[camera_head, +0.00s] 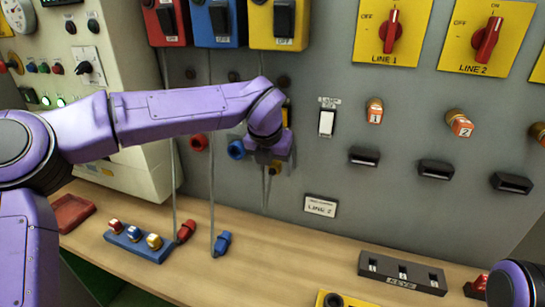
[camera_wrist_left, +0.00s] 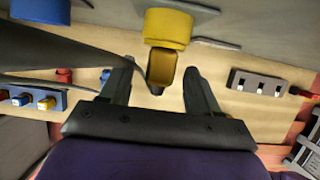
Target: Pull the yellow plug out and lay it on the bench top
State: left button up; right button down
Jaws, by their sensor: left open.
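The yellow plug (camera_wrist_left: 161,66) hangs from a round yellow socket (camera_wrist_left: 168,27) on the grey panel; a small part of the plug (camera_head: 275,169) shows under my left gripper in the head view. My left gripper (camera_head: 270,155) is at the panel. In the left wrist view its open fingers (camera_wrist_left: 158,78) stand on either side of the plug, with gaps visible. My wrist hides most of the socket in the head view. The wooden bench top (camera_head: 280,250) lies below. My right gripper is out of view.
A red plug (camera_head: 187,231) and a blue plug (camera_head: 222,243) lie on the bench with their cables. A blue block (camera_head: 140,243) with coloured stoppers stands left, and a dark KEYS rack (camera_head: 402,271) right. The bench between the blue plug and the rack is mostly clear.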

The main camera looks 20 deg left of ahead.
pick_arm(q)
jog(key=shift+s+r, duration=0.15)
jog(key=shift+s, duration=0.15)
jog(key=c, duration=0.3)
grip_shut()
jog(key=shift+s, duration=0.15)
jog(key=shift+s+b, duration=0.35)
jog(key=shift+s, duration=0.05)
jog(key=shift+s+a+b, duration=0.1)
jog(key=shift+s+b, duration=1)
jog(key=shift+s, duration=1.2)
